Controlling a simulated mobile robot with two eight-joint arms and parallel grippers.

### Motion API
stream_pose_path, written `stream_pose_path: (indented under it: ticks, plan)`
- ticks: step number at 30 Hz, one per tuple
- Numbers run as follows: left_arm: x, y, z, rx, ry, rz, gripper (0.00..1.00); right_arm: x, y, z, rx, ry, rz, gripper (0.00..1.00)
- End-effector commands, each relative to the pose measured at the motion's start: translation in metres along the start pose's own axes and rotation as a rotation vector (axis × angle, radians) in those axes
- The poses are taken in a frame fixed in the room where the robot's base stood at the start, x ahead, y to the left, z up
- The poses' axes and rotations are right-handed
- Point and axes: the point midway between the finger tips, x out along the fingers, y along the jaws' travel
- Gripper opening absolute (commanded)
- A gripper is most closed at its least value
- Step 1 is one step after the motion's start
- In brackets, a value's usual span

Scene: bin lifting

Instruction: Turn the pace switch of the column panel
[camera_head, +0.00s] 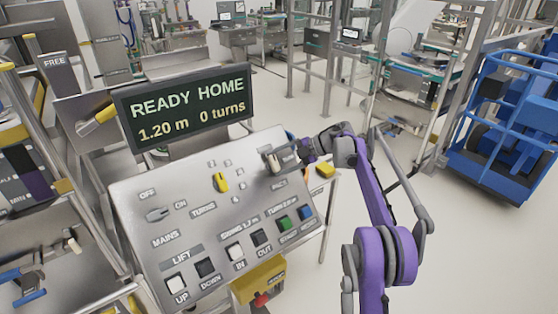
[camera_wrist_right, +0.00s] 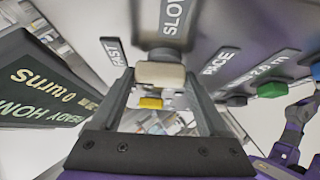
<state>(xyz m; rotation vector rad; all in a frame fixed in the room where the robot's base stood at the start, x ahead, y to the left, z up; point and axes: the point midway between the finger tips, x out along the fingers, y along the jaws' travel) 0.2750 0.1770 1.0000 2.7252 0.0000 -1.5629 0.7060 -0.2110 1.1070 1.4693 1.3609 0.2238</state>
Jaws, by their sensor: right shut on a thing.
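The column panel (camera_head: 185,205) is a tilted grey plate with several labelled knobs and buttons. The pace switch (camera_head: 271,161) sits at its upper right, above the PACE label, partly hidden by my right gripper (camera_head: 287,157). In the right wrist view the pace switch (camera_wrist_right: 160,73) is a cream handle on a dark round base, between the FAST and SLOW labels. The fingers of my right gripper (camera_wrist_right: 162,92) stand on both sides of the handle, shut on it. My left gripper is in neither view.
A display (camera_head: 190,105) above the panel reads READY HOME, 1.20 m, 0 turns. A yellow turns knob (camera_head: 221,182), a grey mains knob (camera_head: 157,214) and lift buttons (camera_head: 177,284) are on the panel. Blue-railed equipment (camera_head: 505,110) stands at right, with open floor before it.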

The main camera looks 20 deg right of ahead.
Motion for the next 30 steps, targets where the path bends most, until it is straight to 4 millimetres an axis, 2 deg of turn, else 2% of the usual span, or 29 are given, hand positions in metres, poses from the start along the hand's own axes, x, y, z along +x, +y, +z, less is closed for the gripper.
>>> stream_pose_path:
  ticks: [14,15,18,26,30]
  plan:
    - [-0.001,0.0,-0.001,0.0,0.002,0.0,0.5,0.0,0.0,0.001,-0.011,-0.002,-0.008,0.22]
    - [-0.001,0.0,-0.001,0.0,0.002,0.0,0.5,0.0,0.0,0.001,-0.011,-0.002,-0.008,0.81]
    - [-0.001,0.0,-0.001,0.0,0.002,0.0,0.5,0.0,0.0,0.001,-0.011,-0.002,-0.008,0.99]
    - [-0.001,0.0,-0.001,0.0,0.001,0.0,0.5,-0.001,0.0,0.0,-0.01,-0.001,-0.007,1.0]
    - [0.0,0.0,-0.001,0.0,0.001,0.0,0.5,-0.014,0.0,0.001,-0.009,-0.002,-0.007,1.0]
